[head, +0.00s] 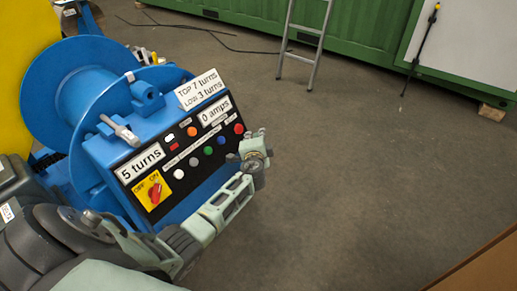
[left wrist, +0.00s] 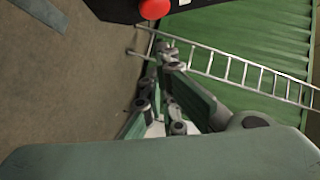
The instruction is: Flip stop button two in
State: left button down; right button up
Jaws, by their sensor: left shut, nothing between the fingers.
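The blue machine (head: 165,115) has a black control panel with a row of round buttons. A red button (head: 239,128) sits at the panel's right end, and a red button also shows at the top edge of the left wrist view (left wrist: 155,8). Green (head: 208,151), blue (head: 221,140) and pale (head: 178,173) buttons are left of it. No label reading "stop button two" is legible. My left gripper (head: 256,139) is shut and empty, just right of the red button. A gap to the button shows in the left wrist view. My right gripper is out of view.
A red rotary switch (head: 155,192) on a yellow OFF/ON plate is at the panel's lower left. Signs read "5 turns" (head: 141,163) and "0 amps" (head: 215,110). A ladder (head: 303,40) leans on a green container (head: 350,30). Floor to the right is clear.

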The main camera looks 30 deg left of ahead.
pick_arm(q)
jog(key=v, duration=0.8)
jog(key=shift+a+f+p, duration=0.2)
jog(key=shift+p, duration=0.25)
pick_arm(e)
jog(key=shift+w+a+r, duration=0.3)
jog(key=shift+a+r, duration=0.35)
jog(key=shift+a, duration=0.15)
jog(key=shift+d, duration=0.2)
